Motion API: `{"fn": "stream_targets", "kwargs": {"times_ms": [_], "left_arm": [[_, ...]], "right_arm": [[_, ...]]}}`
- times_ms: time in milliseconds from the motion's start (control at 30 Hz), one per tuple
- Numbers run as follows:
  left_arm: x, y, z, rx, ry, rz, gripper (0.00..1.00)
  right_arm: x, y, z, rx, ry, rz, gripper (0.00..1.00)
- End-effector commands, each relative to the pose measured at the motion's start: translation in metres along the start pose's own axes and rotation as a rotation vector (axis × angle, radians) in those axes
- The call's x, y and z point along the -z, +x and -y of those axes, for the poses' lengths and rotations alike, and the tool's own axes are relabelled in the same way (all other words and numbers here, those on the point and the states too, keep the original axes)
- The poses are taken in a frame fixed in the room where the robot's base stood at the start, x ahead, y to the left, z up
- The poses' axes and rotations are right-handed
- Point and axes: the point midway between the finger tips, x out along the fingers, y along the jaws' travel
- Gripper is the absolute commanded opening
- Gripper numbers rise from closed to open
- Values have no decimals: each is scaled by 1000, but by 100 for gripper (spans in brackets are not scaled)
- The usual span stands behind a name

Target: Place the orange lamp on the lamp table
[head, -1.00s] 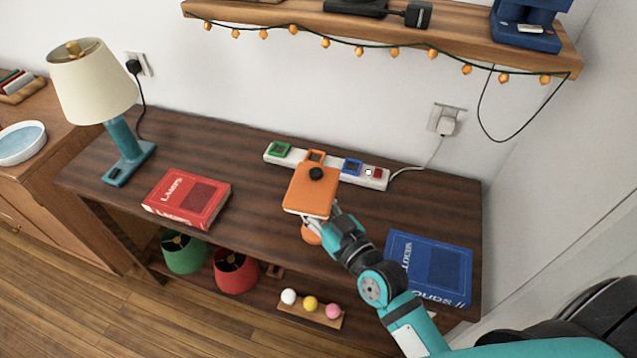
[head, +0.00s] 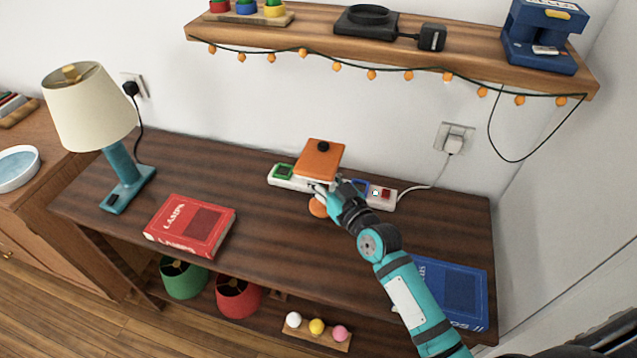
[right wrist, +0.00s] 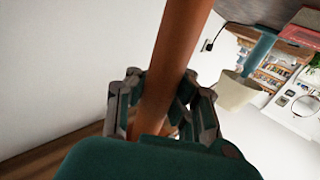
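The orange lamp shows in the head view as a squarish orange plate (head: 320,158) with a black knob on top and a rounded orange part below my right gripper (head: 326,189). In the right wrist view its reddish-orange stem (right wrist: 178,50) runs between the fingers of my right gripper (right wrist: 155,100), which are closed around it. The lamp appears over the back half of the dark wooden table (head: 275,235), in front of the power strip. I cannot tell whether its lower end touches the tabletop. My left gripper is out of view.
A teal lamp with a cream shade (head: 90,107) and a red book (head: 190,226) stand on the left. A blue book (head: 455,285) lies right, partly behind my arm. The power strip (head: 282,180) runs along the back, under a wall shelf (head: 480,52) with hanging lights.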

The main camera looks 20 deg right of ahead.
Motion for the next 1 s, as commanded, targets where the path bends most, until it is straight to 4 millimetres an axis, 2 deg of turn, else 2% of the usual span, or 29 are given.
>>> {"fn": "stream_targets", "kwargs": {"times_ms": [67,133,333,500,733,900,1000], "left_arm": [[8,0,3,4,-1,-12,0],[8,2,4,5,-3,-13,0],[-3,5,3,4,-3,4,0],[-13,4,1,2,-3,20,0],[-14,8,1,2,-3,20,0],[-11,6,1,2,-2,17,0],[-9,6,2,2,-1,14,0]], "right_arm": [[-1,4,-1,0,1,-2,0],[-10,4,-1,1,-1,2,0],[-34,4,-2,-1,-1,0,0],[-34,4,-2,-1,0,-2,0],[-39,4,-2,-1,-1,-2,0],[-39,4,-2,-1,0,1,24],[-39,4,-2,-1,0,1,35]]}}
